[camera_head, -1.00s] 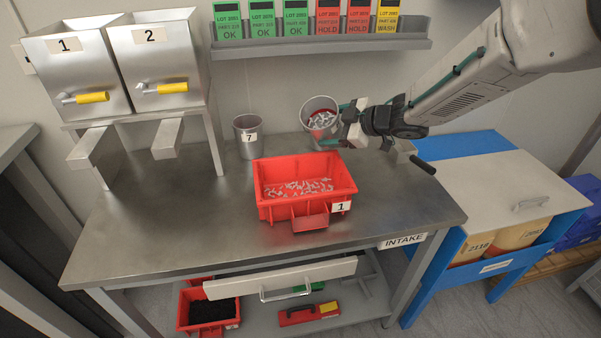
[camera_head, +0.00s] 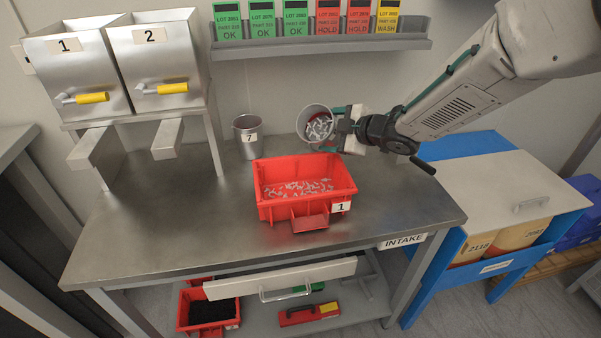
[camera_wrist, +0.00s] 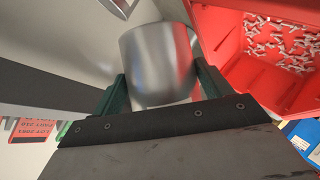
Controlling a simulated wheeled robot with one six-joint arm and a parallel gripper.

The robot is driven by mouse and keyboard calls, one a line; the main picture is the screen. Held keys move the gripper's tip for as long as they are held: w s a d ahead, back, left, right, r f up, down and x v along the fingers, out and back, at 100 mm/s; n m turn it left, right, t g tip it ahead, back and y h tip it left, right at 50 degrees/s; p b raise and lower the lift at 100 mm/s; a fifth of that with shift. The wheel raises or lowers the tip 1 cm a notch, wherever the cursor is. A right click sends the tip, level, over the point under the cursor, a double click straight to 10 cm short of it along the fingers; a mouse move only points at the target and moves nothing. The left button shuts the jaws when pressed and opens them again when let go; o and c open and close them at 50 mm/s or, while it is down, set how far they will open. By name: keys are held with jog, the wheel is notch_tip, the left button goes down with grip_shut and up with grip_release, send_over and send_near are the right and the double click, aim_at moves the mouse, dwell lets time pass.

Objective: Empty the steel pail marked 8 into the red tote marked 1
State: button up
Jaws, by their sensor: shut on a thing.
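My gripper (camera_head: 343,129) is shut on a steel pail (camera_head: 303,122) and holds it behind the red tote, near its back right corner. The pail is tilted with its mouth toward the camera, and light-coloured small parts show inside it. Its mark is not visible. In the wrist view the pail (camera_wrist: 160,65) sits between the green fingers (camera_wrist: 163,90). The red tote (camera_head: 306,214), marked 1, stands on the steel bench with many similar parts on its floor. It also shows in the wrist view (camera_wrist: 215,45).
A steel pail marked 7 (camera_head: 249,147) stands left of the held pail. Two steel bins marked 1 (camera_head: 75,75) and 2 (camera_head: 158,65) stand at the back left. A shelf of lot cards (camera_head: 330,44) hangs above. The bench (camera_head: 160,225) is clear at the left.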

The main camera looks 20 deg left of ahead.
aim_at(328, 138)
jog(key=shift+s+a+f+n+t, duration=0.1)
jog(key=shift+s+f+n+t, duration=0.05)
jog(key=shift+n+t, duration=0.55)
jog(key=shift+s+f+n+t, duration=0.15)
jog(key=shift+n+t, duration=0.35)
jog(key=shift+n, duration=0.3)
dwell(1.4)
jog(key=shift+s, duration=0.15)
jog(key=shift+s+a+f+n+t, duration=0.1)
jog(key=shift+s+f+n+t, duration=0.05)
jog(key=shift+s+n+t, duration=0.15)
dwell(0.3)
jog(key=shift+s, duration=0.25)
jog(key=shift+s+a+n, duration=0.1)
jog(key=shift+n, duration=0.2)
jog(key=shift+b, duration=0.3)
jog(key=shift+s+a+r+n+t+y+b, duration=0.1)
jog(key=shift+s+r+n+t+y+b, duration=0.15)
jog(key=shift+s+r+n+t, duration=0.45)
jog(key=shift+s+a+r+n+t+y+b, duration=0.15)
jog(key=shift+s+r+n+t+y, duration=0.2)
jog(key=shift+n, duration=0.65)
dwell(1.8)
